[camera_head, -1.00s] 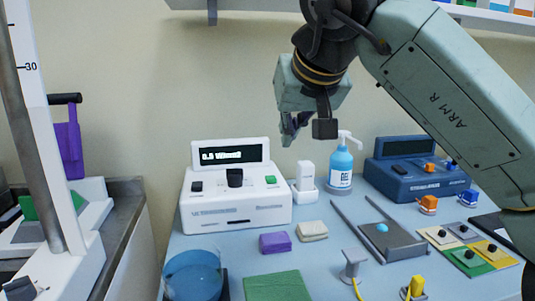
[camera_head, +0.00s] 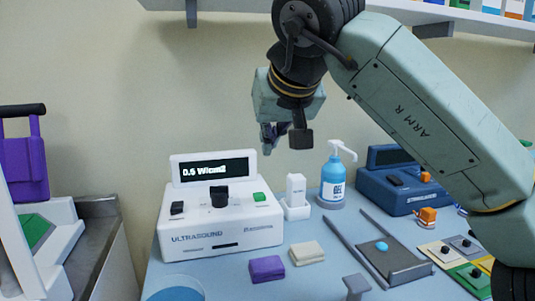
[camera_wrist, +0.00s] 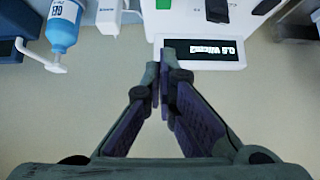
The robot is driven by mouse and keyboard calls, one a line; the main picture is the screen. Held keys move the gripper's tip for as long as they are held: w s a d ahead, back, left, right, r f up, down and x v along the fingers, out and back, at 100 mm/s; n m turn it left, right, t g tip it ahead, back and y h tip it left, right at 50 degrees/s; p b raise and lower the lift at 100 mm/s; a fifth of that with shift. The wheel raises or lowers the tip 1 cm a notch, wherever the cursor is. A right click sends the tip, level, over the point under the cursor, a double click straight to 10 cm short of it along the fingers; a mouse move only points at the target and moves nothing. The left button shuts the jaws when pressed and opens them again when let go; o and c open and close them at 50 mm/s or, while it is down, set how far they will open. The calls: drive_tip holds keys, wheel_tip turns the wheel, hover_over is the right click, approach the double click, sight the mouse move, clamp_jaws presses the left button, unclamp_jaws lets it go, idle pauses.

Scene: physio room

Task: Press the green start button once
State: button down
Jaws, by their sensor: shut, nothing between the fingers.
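The white ultrasound unit (camera_head: 228,229) stands on the blue-grey table, its display reading about 0.5. The green start button (camera_head: 259,197) is at the right of its sloped top panel, beside a black knob (camera_head: 219,196). In the wrist view the green button (camera_wrist: 163,4) shows at the top edge, past the fingertips. My gripper (camera_head: 268,138) is above and behind the unit's right part, apart from it. In the wrist view my gripper (camera_wrist: 164,85) has its fingers together with nothing between them, pointing toward the display (camera_wrist: 207,51).
A white device in a stand (camera_head: 296,196) and a blue gel bottle (camera_head: 333,176) stand close to the unit's right. A dark blue unit (camera_head: 390,185) is farther right. Purple (camera_head: 267,268) and cream (camera_head: 307,252) blocks lie in front. A shelf (camera_head: 480,17) hangs above.

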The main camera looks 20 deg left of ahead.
hover_over(262, 196)
drive_tip(key=f, duration=0.6)
drive_tip(key=shift+w+a+f, duration=0.1)
drive_tip(key=shift+w+f, duration=0.1)
wheel_tip(262, 196, down, 2)
drive_tip(key=shift+f, duration=0.9)
drive_tip(key=shift+s+f+b, duration=0.15)
drive_tip(key=shift+f+b, duration=0.35)
drive_tip(key=shift+f, duration=0.5)
drive_tip(key=r+p, duration=0.2)
drive_tip(key=r, duration=0.1)
drive_tip(key=r+p, duration=0.1)
drive_tip(key=r, duration=0.1)
drive_tip(key=shift+s+d+r, duration=0.15)
drive_tip(key=shift+s+d, duration=0.05)
drive_tip(key=shift+d, duration=0.1)
drive_tip(key=v, duration=0.9)
